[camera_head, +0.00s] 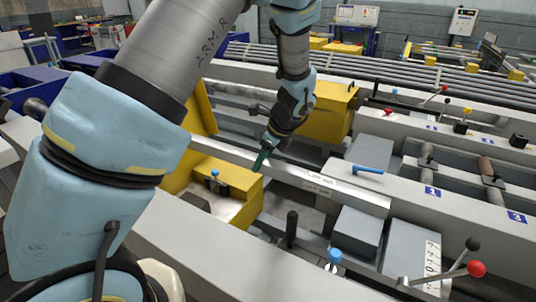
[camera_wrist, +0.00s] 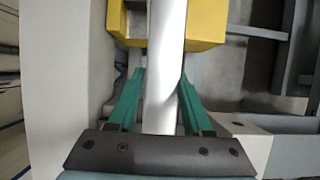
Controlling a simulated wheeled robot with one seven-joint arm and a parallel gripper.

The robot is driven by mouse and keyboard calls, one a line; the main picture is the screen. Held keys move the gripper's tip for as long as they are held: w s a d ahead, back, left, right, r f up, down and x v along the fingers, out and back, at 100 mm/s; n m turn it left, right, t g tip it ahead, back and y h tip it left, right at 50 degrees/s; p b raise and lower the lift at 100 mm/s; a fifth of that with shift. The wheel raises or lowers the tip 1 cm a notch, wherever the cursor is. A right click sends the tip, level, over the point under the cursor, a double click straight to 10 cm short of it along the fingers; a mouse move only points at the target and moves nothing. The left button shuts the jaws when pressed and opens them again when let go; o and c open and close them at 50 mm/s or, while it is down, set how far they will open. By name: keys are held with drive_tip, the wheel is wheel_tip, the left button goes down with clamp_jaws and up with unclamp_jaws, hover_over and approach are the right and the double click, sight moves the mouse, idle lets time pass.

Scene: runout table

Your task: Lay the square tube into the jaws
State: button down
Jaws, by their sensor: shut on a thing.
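The square tube (camera_head: 345,192) is a long, light grey bar running slantwise across the middle of the head view. In the wrist view the tube (camera_wrist: 163,50) is a pale strip running away from me. My gripper (camera_head: 262,163) is shut on the tube, with its green fingers along both sides, as the wrist view of my gripper (camera_wrist: 162,85) shows. A yellow block (camera_head: 225,176) with a blue-topped knob sits beside the tube. In the wrist view the tube passes over a yellow block (camera_wrist: 207,25). I cannot tell which parts are the jaws, or whether the tube touches them.
Grey blocks (camera_head: 357,231) stand at the right, near the tube's end. A blue handle (camera_head: 367,169) lies close to that end. Levers with red and black knobs (camera_head: 476,268) rise at lower right. Another yellow block (camera_head: 338,104) stands behind my wrist.

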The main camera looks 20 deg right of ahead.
drive_tip(key=shift+w+d, duration=0.15)
drive_tip(key=shift+r, duration=0.1)
wheel_tip(320, 180, down, 24)
drive_tip(key=b, duration=1.3)
drive_tip(key=shift+r, duration=0.15)
idle(0.9)
drive_tip(key=shift+c, duration=1.2)
unclamp_jaws()
drive_tip(key=shift+b, duration=0.3)
